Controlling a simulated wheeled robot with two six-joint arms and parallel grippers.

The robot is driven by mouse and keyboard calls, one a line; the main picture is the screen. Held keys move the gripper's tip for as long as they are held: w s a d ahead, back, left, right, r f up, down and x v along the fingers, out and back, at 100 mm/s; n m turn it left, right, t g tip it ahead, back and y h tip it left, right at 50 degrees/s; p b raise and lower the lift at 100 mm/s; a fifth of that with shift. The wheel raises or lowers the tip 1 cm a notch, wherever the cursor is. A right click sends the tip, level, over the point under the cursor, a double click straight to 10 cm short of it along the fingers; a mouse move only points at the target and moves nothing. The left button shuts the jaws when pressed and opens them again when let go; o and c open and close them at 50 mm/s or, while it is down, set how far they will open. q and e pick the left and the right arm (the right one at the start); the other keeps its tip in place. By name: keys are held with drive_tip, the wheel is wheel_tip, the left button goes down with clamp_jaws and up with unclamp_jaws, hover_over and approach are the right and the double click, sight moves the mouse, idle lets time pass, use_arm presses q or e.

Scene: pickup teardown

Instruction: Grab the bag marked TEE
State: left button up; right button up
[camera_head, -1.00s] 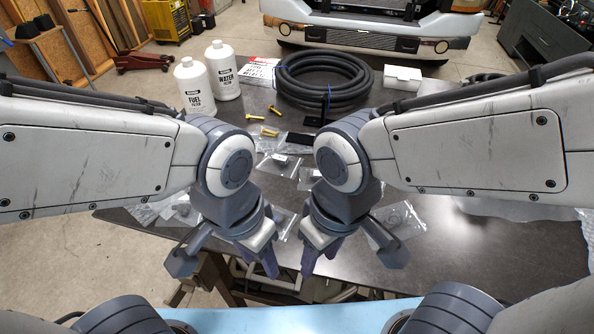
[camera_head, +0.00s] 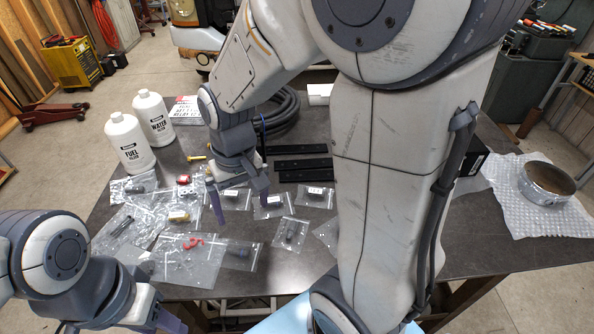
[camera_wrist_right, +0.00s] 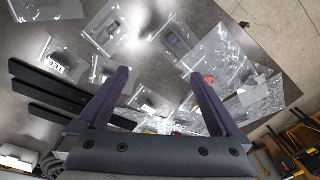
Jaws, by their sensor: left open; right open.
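Several clear zip bags with small parts lie on the dark table. Some carry small white labels that are too small to read, so I cannot tell which is TEE. My right gripper (camera_head: 241,206) is open and empty above the labelled bags; one labelled bag (camera_head: 231,197) shows partly behind its fingers. In the right wrist view, my right gripper (camera_wrist_right: 160,76) has its fingers spread, with a labelled bag (camera_wrist_right: 150,101) between and below them. Another labelled bag (camera_head: 271,206) lies just right of the fingers. My left gripper (camera_head: 168,320) is low at the left, before the table's front edge, partly seen.
More bags lie close by, one with red parts (camera_head: 192,262) and one with a dark part (camera_head: 290,233). White bottles (camera_head: 129,144), black bars (camera_head: 303,163) and a coiled hose (camera_head: 283,118) stand or lie behind. A metal ring (camera_head: 546,183) sits on bubble wrap at right.

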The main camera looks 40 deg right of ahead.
drive_tip(key=w+d+r+m+p, duration=0.15)
drive_tip(key=w+d+m, duration=0.25)
drive_tip(key=d, duration=0.7)
drive_tip(key=m+p, duration=0.3)
drive_tip(key=m, duration=0.1)
hover_over(316, 189)
drive_tip(key=f, duration=0.5)
drive_tip(key=shift+w+d+f, duration=0.1)
drive_tip(key=shift+w+f, duration=0.15)
drive_tip(key=shift+f, duration=0.05)
drive_tip(key=f, duration=0.2)
drive_tip(key=f+p, duration=0.1)
drive_tip(key=f, duration=0.2)
drive_tip(key=shift+s+f, duration=0.2)
drive_tip(key=shift+f, duration=0.4)
use_arm(q)
wheel_tip(316, 189, up, 7)
drive_tip(key=shift+f, duration=0.1)
use_arm(e)
drive_tip(key=c, duration=1.3)
drive_tip(key=shift+c, duration=0.2)
